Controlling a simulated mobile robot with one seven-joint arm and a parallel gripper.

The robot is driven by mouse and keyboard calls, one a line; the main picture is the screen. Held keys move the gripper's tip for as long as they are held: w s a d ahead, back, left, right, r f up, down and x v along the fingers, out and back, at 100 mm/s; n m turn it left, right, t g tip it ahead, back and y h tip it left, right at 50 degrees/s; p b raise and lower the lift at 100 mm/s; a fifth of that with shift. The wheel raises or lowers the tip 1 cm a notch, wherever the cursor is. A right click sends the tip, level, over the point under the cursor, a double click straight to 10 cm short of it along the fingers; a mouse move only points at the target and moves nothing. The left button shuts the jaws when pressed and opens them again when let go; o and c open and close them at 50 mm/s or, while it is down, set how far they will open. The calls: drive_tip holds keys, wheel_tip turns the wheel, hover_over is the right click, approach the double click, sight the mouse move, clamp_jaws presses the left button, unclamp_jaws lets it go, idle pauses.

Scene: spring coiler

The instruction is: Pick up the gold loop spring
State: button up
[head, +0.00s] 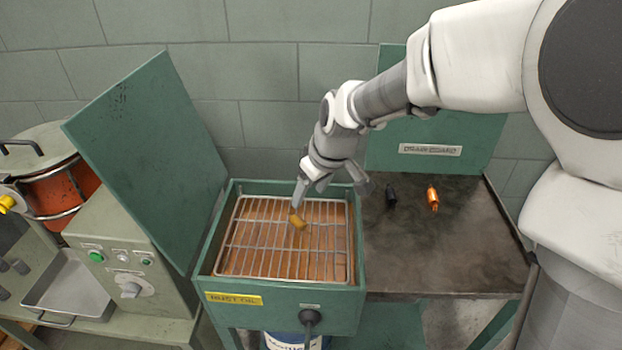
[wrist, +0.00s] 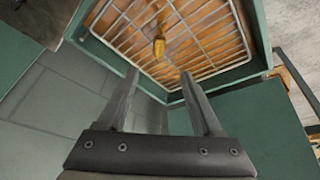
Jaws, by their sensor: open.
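The gold loop spring (head: 297,218) lies on the wire rack inside the green quench tank, near the middle of the rack. It also shows in the wrist view (wrist: 159,47), beyond the fingertips. My gripper (head: 300,195) is above the rack, close to the spring in the head view. In the wrist view my gripper (wrist: 159,75) has its two fingers spread apart with nothing between them. The wrist view shows a gap between the fingertips and the spring.
The wire rack (head: 335,262) sits in the green tank, whose lid (head: 150,150) stands open at left. A drain board (head: 455,265) at right holds a black piece (head: 391,196) and an orange piece (head: 433,198). A control box with buttons (head: 125,265) stands left of the tank.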

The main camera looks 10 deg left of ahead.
sight(297, 219)
drive_tip(key=b+x, duration=0.2)
drive_tip(key=x, duration=1.1)
drive_tip(key=shift+w+f, duration=0.2)
drive_tip(key=shift+f, duration=0.05)
clamp_jaws()
